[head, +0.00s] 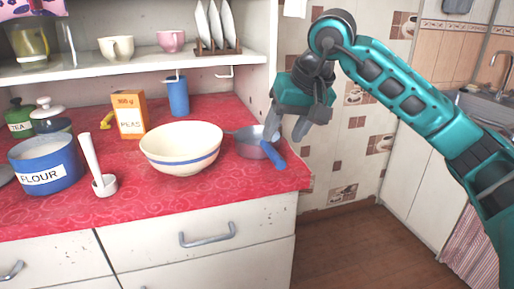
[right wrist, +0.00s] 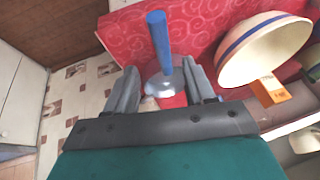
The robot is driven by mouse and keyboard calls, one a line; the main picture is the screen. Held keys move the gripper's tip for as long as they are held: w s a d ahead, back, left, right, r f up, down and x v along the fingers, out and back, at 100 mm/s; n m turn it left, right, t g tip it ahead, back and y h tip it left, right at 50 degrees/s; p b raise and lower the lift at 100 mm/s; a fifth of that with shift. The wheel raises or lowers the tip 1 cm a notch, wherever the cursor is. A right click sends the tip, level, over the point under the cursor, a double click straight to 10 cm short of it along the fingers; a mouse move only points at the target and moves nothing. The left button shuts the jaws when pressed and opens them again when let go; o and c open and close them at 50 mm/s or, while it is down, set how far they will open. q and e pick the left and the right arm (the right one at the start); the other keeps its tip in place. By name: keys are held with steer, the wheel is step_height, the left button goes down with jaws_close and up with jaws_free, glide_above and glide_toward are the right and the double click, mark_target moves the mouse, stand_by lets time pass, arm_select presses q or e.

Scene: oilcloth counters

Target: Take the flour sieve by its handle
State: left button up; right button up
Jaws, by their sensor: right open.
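The flour sieve (head: 249,147), a grey metal bowl with a blue handle (head: 273,157), lies on the red oilcloth near the counter's right edge. Its handle points toward the front right. My right gripper (head: 289,131) is open and empty, above and just right of the sieve. In the right wrist view the sieve's grey bowl (right wrist: 166,84) shows between the open fingers (right wrist: 160,88), partly hidden low down. The blue handle (right wrist: 158,42) extends upward beyond the fingertips there. My left gripper is not in view.
A cream bowl with a blue stripe (head: 181,150) stands close left of the sieve. Open floor lies right of the counter.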

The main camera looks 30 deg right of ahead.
mark_target(274, 149)
steer(key=shift+a+b+x, duration=0.15)
steer(key=shift+b+x, duration=0.1)
steer(key=shift+x, duration=1.6)
steer(key=shift+a+b+x, duration=0.1)
steer(key=shift+b+x, duration=0.1)
steer(key=shift+x, duration=1.65)
steer(key=shift+f, duration=0.2)
jaws_close()
